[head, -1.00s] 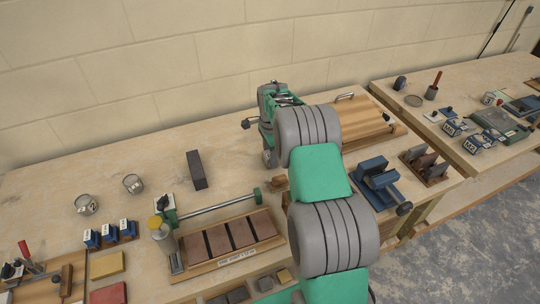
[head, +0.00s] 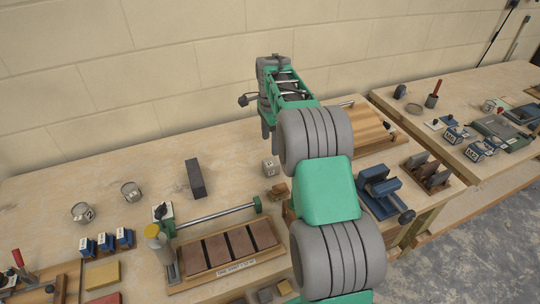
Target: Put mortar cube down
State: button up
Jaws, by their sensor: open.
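A small pale grey mortar cube (head: 269,168) with a dark mark on its face sits on the wooden bench top, behind the brick tray and right of the dark block. My gripper (head: 268,134) is above the cube and apart from it, with its fingers pointing down. It is open and empty. Parts of my arm cover the bench to the right of the cube.
A dark block (head: 196,178) stands left of the cube. A small wooden block (head: 277,191) and a tray of brown bricks (head: 221,263) with a green-ended rod (head: 216,218) are in front. A slatted wooden board (head: 372,128) lies to the right. Bench behind the dark block is clear.

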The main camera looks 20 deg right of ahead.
jog(key=s+a+r+n+t, duration=0.2)
jog(key=s+a+r+n, duration=0.55)
jog(key=s+r, duration=0.2)
jog(key=s+a+f+n+t, duration=0.1)
jog(key=s+a+f+n, duration=0.1)
jog(key=s+n, duration=0.3)
jog(key=s+a+f+n, duration=0.2)
jog(key=s+n, duration=0.3)
jog(key=s, duration=0.8)
jog(key=shift+a+f+n+t, duration=0.2)
jog(key=shift+a+n+t, duration=0.2)
jog(key=shift+a, duration=0.3)
